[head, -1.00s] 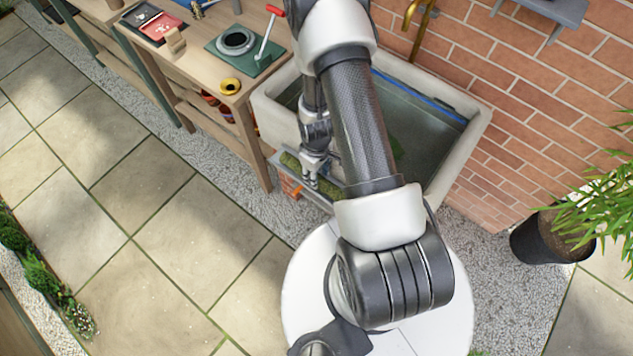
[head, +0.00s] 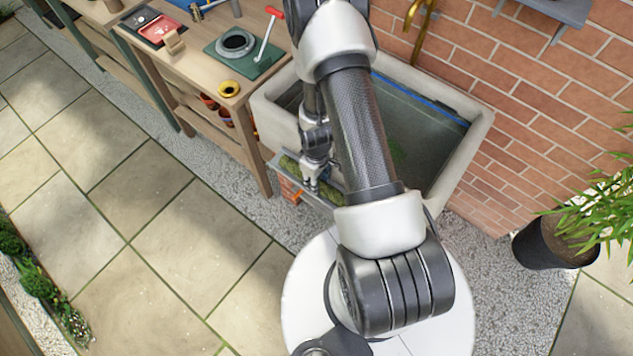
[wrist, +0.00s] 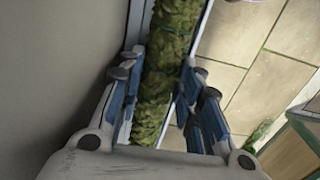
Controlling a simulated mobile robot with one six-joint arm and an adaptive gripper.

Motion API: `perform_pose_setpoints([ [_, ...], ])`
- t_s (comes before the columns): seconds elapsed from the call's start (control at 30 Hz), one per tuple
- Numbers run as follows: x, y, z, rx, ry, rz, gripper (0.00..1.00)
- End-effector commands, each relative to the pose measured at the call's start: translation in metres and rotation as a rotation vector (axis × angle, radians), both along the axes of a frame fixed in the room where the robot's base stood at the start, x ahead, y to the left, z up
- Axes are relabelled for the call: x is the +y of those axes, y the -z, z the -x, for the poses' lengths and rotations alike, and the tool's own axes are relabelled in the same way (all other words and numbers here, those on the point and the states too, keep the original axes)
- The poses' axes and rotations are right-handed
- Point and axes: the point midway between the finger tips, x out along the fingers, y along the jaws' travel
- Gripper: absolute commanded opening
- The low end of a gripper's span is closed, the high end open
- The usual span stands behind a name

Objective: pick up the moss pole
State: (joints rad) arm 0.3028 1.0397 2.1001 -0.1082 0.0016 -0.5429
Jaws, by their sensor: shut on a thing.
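The moss pole is a green, mossy cylinder (wrist: 172,50) that runs lengthwise between my fingers in the wrist view. In the head view part of it (head: 290,166) shows at the front edge of the stone sink, beside my gripper (head: 312,182). My gripper is shut on the pole, with a blue-lined finger on each side in the wrist view (wrist: 160,100). The pole lies along a narrow grey ledge (head: 277,160) on the sink's front. I cannot tell whether it still touches the ledge. My arm hides the pole's right part.
The stone sink (head: 468,150) holds water and stands against a brick wall (head: 540,90). A potted plant (head: 545,245) stands at right. Paving (head: 150,240) is clear.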

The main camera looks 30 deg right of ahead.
Motion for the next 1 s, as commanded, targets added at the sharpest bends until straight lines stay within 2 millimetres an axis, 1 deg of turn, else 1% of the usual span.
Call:
perform_pose_setpoints([
  [0.27,0.000,-0.004,0.000,0.000,0.000,0.000,0.05],
  [0.47,0.000,-0.022,0.000,0.000,0.000,0.000,0.05],
  [0.57,0.000,-0.035,0.000,0.000,0.000,0.001,0.05],
  [0.77,0.000,-0.068,0.000,-0.001,0.000,0.001,0.05],
  [1.0,0.000,-0.120,-0.001,-0.004,0.000,0.001,0.05],
])
